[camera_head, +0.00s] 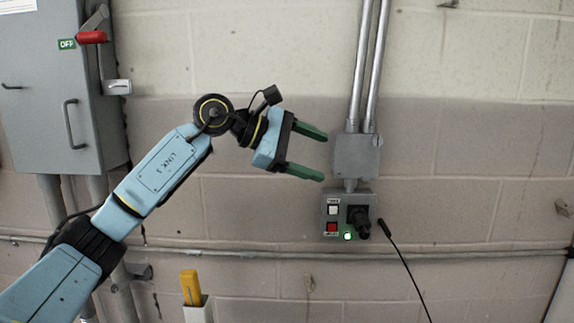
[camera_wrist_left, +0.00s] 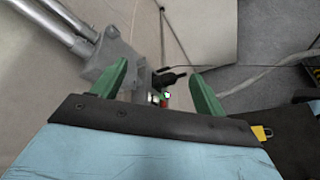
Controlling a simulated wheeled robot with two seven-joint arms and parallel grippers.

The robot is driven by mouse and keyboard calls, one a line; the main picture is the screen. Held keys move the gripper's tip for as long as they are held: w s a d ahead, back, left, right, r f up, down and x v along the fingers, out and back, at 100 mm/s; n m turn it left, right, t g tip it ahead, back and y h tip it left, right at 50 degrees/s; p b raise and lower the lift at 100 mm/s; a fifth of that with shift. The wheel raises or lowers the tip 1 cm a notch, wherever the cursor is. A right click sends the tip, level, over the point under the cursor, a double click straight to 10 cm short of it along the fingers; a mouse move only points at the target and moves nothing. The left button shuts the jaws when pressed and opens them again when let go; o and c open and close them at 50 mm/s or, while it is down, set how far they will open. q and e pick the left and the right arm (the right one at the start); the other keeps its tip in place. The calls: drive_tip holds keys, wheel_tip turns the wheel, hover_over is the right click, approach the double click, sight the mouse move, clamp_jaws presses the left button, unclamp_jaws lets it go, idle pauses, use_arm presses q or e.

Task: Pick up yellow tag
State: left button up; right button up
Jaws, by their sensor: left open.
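A yellow piece (camera_head: 191,287), which looks like the yellow tag, stands upright in a pale holder (camera_head: 196,313) at the bottom of the head view. A small yellow patch (camera_wrist_left: 262,132) with a dark mark shows at the right of the left wrist view, partly hidden by my gripper and arm. My left gripper (camera_head: 324,156) is open, with two green fingers pointing right toward the grey conduit box, well above and right of the yellow piece. My right gripper is in neither view.
A grey junction box (camera_head: 357,156) sits above a control box (camera_head: 347,213) with white and red buttons, a lit green lamp and a black plug. A black cable (camera_head: 407,268) hangs at right. A grey switch cabinet (camera_head: 62,115) with a red handle (camera_head: 91,37) is at left.

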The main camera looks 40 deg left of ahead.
use_arm(q)
drive_tip(key=s+d+f+m+g+y, duration=0.1)
drive_tip(key=s+f+m+g+y, duration=0.2)
drive_tip(key=f, duration=0.9)
drive_tip(key=s+d+f+m+g+y+p, duration=0.1)
drive_tip(key=s+f+m+g+y, duration=0.2)
drive_tip(key=f, duration=0.9)
drive_tip(key=s+d+f+m+g+y, duration=0.1)
drive_tip(key=s+f+m+g+y, duration=0.2)
drive_tip(key=f, duration=1)
drive_tip(key=shift+s+m+y+p, duration=0.3)
drive_tip(key=shift+s+m, duration=0.9)
drive_tip(key=shift+s, duration=0.4)
drive_tip(key=shift+w+d+f, duration=0.1)
drive_tip(key=shift+f, duration=1.35)
drive_tip(key=shift+w+d+f, duration=0.1)
drive_tip(key=shift+f, duration=1.35)
drive_tip(key=shift+c, duration=0.4)
drive_tip(key=c, duration=1)
